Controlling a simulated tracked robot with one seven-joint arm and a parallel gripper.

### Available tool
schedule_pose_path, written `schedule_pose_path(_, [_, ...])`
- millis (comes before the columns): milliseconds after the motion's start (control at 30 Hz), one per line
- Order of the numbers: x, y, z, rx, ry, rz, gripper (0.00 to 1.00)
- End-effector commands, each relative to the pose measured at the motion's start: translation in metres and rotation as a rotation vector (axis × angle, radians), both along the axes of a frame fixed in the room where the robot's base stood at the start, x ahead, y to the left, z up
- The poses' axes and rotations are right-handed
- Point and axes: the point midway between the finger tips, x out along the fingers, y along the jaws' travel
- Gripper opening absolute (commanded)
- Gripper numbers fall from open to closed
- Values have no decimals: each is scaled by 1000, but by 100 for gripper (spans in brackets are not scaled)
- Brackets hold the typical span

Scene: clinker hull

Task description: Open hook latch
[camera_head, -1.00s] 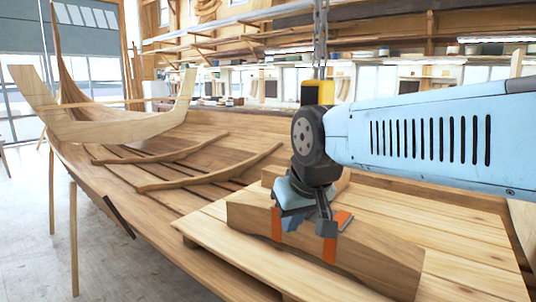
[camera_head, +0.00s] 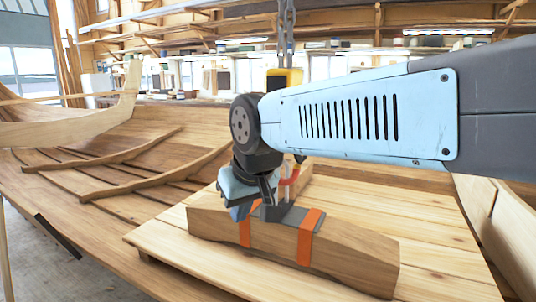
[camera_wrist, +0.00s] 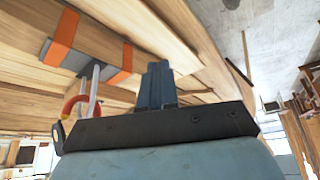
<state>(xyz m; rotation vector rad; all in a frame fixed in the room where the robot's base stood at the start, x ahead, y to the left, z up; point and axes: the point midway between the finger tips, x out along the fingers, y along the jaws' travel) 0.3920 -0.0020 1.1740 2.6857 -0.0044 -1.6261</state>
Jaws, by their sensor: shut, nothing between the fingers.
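A hoist hook (camera_head: 291,178), red-orange, shows behind my wrist, below a yellow block (camera_head: 284,78) on a chain. In the wrist view the hook (camera_wrist: 74,103) is left of my fingers, apart from them, beside pale upright bars (camera_wrist: 91,88). Its latch is too small to make out. My gripper (camera_head: 240,212) is shut and empty, left of the hook and close to the shaped timber (camera_head: 345,248). In the wrist view my gripper (camera_wrist: 158,68) points past the timber. I cannot tell whether it touches anything. My arm hides part of the block and hook.
The timber lies on a plank platform (camera_head: 450,265), with orange straps (camera_head: 309,240) and a grey plate (camera_head: 287,216) on it. The boat hull (camera_head: 60,205) with curved ribs is at left. Shelves (camera_head: 410,35) line the back wall. The air above the hull is mostly clear.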

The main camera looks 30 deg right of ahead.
Motion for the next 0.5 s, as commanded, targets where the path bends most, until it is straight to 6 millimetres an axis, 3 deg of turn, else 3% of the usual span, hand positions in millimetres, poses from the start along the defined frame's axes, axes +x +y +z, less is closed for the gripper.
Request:
schedule_pose_path(167, [10,-14,-12,-33,100,-12,0])
schedule_pose_path(500, [44,-74,-49,-239,425,-72,0])
